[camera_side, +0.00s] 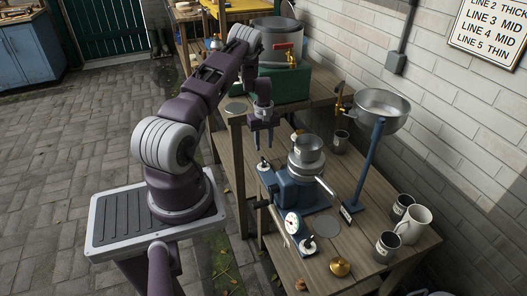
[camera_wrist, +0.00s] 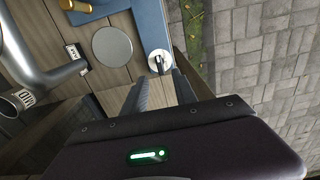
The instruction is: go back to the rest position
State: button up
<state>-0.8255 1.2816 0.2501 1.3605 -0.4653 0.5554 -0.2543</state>
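My gripper (camera_side: 262,144) hangs pointing down over the left edge of the wooden bench, in front of the green box. Its two fingers are apart with nothing between them. In the wrist view my gripper (camera_wrist: 160,86) also shows its fingers spread and empty. A small silver-topped knob (camera_wrist: 158,62) lies beyond the fingertips in that view; I cannot tell the height gap. A flat grey disc (camera_wrist: 112,46) lies on the bench to its left.
On the bench (camera_side: 376,243) stand a blue machine (camera_side: 293,192) with a metal cup (camera_side: 308,148), a dial gauge (camera_side: 292,223), a blue post (camera_side: 367,165) under a steel bowl (camera_side: 381,105), several mugs (camera_side: 411,226) and a brass knob (camera_side: 340,267). A green box (camera_side: 285,86) is behind my gripper. Paving is open at left.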

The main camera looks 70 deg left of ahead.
jog(key=shift+r, duration=0.15)
jog(key=w+d+r+m, duration=0.1)
jog(key=w+d+r, duration=0.1)
jog(key=r, duration=0.4)
jog(key=w+d+r+m+t, duration=0.1)
jog(key=w+d+r, duration=0.2)
jog(key=d+r, duration=0.2)
jog(key=w+d+r+m, duration=0.2)
jog(key=w+d+r, duration=0.1)
jog(key=r, duration=0.5)
jog(key=shift+w+d+r+t, duration=0.1)
jog(key=shift+d+r+t, duration=0.3)
jog(key=shift+d, duration=0.05)
jog(key=s+d+r+m+t, duration=0.1)
jog(key=s+d+r+m, duration=0.3)
jog(key=d+r, duration=0.7)
jog(key=s+d+r+m+t, duration=0.1)
jog(key=s+d+r+m, duration=0.35)
jog(key=d+r, duration=0.6)
jog(key=s+d+f+m+t, duration=0.1)
jog(key=s+d+m, duration=0.1)
jog(key=s+d, duration=0.3)
jog(key=s+d+m, duration=0.3)
jog(key=s+d, duration=0.2)
jog(key=s, duration=0.6)
jog(key=shift+s+f+t, duration=0.3)
jog(key=shift+f+t, duration=0.1)
jog(key=shift+a, duration=0.1)
jog(key=shift+w, duration=0.15)
